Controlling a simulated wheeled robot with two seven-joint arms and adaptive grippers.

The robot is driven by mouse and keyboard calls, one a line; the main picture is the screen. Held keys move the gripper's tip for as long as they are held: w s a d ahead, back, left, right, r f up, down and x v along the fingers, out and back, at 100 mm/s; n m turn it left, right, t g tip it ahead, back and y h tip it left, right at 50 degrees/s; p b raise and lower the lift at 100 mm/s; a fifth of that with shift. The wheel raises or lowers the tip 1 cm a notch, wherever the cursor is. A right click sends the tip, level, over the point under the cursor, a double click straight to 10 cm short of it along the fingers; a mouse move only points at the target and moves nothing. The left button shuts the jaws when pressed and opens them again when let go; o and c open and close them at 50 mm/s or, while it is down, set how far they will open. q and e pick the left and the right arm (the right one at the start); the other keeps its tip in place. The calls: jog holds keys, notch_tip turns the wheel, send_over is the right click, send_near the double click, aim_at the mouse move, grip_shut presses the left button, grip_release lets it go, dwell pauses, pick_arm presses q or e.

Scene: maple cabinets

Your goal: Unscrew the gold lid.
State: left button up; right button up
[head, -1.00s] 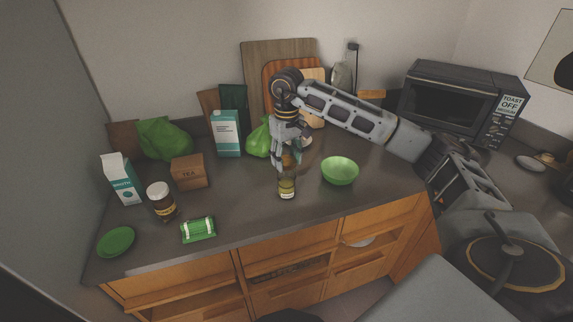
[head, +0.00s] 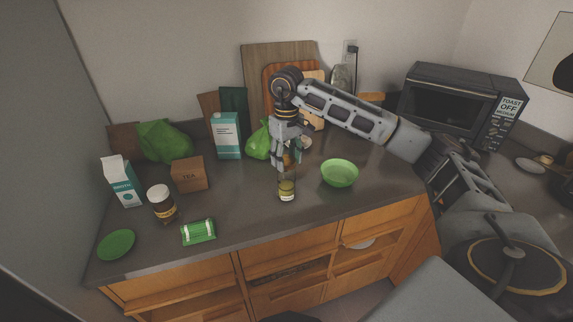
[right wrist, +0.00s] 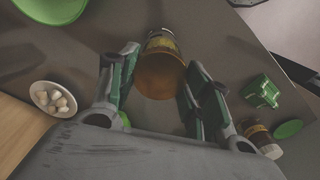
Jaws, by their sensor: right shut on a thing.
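A small glass jar with a yellowish label (head: 287,190) stands upright on the counter, left of the green bowl. My right gripper (head: 287,166) points down over it from above and is shut on the gold lid (right wrist: 160,76). In the right wrist view the lid sits between the two green-padded fingers (right wrist: 158,88), with part of the jar's label (right wrist: 162,41) beyond it. The fingers partly hide the lid in the head view, and I cannot tell whether it still touches the jar. My left gripper is not in view.
A green bowl (head: 339,173) stands close right of the jar. The counter in front of the jar is clear.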

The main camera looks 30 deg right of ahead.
aim_at(287, 160)
jog(key=shift+r+p, duration=0.9)
jog(key=shift+r, duration=0.7)
jog(key=shift+s+f, duration=0.1)
jog(key=shift+f, duration=0.05)
